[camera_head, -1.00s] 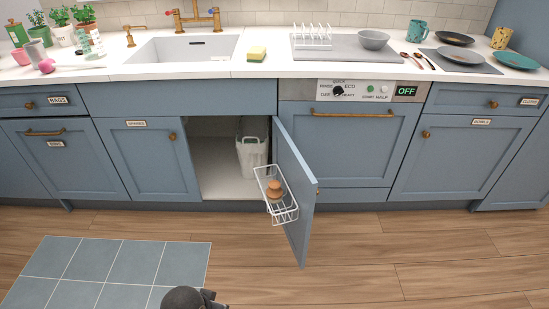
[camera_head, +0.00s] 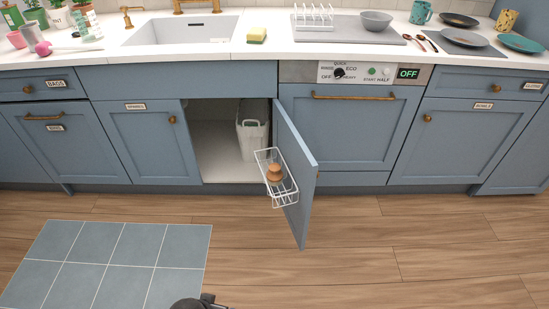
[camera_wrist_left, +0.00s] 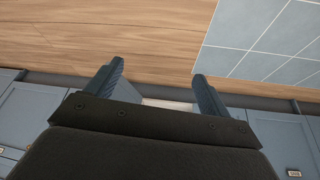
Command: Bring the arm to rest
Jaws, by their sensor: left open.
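My left gripper (camera_wrist_left: 158,72) shows in the left wrist view with its two dark fingers spread apart. Nothing is between them but the view of the wood floor and the cabinet base behind. In the head view only a dark piece of my arm shows at the bottom edge, and its fingers are out of sight. My right gripper is in neither view.
A cabinet door (camera_head: 299,178) under the sink stands open, sticking out over the floor, with a wire rack (camera_head: 284,196) holding a wooden-looking item (camera_head: 275,174). A white bin (camera_head: 252,138) stands inside. The wood floor (camera_head: 420,250) and tiled mat (camera_head: 105,265) are clear.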

